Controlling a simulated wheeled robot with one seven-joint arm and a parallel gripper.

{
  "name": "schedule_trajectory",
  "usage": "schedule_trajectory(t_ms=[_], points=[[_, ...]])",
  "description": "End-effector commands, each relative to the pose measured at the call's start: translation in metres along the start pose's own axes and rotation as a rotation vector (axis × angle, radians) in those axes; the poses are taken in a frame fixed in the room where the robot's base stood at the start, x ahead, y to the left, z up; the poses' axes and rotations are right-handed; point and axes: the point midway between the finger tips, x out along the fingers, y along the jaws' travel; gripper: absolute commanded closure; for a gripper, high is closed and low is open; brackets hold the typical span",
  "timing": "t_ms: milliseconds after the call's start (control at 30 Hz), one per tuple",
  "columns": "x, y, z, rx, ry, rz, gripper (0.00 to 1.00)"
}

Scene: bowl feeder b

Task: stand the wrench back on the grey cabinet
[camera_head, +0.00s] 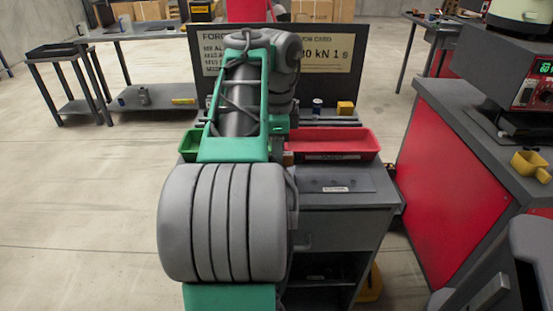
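The grey cabinet (342,233) stands in front of me, with a drawer front and an open shelf below. Its left part is hidden behind my own green and grey arm. I cannot make out a wrench anywhere in the picture. My gripper does not show; the arm reaches forward over the cabinet and its far end hides what lies behind it.
On the cabinet are a red tray (335,154), a green tray (188,146), a small yellow block (345,108) and a dark sign board (372,58). A red-sided bench (440,165) stands close on the right. Open floor (75,200) lies to the left.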

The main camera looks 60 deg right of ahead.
Motion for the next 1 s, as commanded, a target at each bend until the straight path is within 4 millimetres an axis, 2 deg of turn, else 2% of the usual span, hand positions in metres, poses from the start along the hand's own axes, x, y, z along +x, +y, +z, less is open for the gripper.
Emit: schedule_trajectory(t_ms=[33,67,300,567,667,767,1000], points=[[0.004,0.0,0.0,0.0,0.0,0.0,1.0],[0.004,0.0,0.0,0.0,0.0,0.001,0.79],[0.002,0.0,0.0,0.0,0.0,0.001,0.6],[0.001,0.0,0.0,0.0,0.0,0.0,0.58],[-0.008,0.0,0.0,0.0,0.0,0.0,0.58],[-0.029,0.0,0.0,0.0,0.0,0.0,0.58],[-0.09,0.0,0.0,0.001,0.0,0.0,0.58]])
